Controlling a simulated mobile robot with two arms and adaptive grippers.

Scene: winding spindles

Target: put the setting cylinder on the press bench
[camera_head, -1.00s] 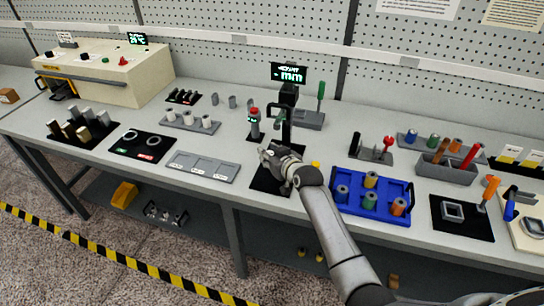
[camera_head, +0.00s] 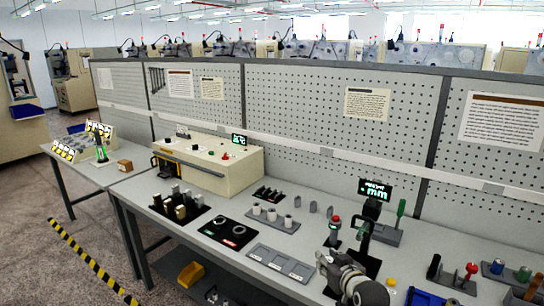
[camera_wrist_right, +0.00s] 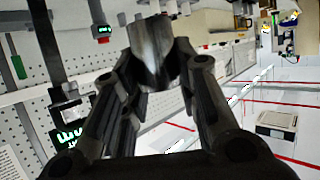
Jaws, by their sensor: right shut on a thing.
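My right gripper (camera_head: 326,262) is in front of the gauge stand on the workbench (camera_head: 215,265). In the right wrist view its fingers (camera_wrist_right: 155,75) are shut on a grey metal cylinder (camera_wrist_right: 150,45), which looks like the setting cylinder. A separate bench (camera_head: 58,156) stands at the far left, carrying racks with yellow labels and a green-lit upright. I cannot tell for certain that it is the press bench. My left gripper is not in view.
The gauge stand (camera_head: 364,233) with a mm display and a red-topped device (camera_head: 335,232) stand close to the gripper. A beige machine (camera_head: 208,165), dark tray (camera_head: 180,208) and grey three-panel plate (camera_head: 281,262) lie leftward. A striped floor line (camera_head: 90,262) runs left of the workbench.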

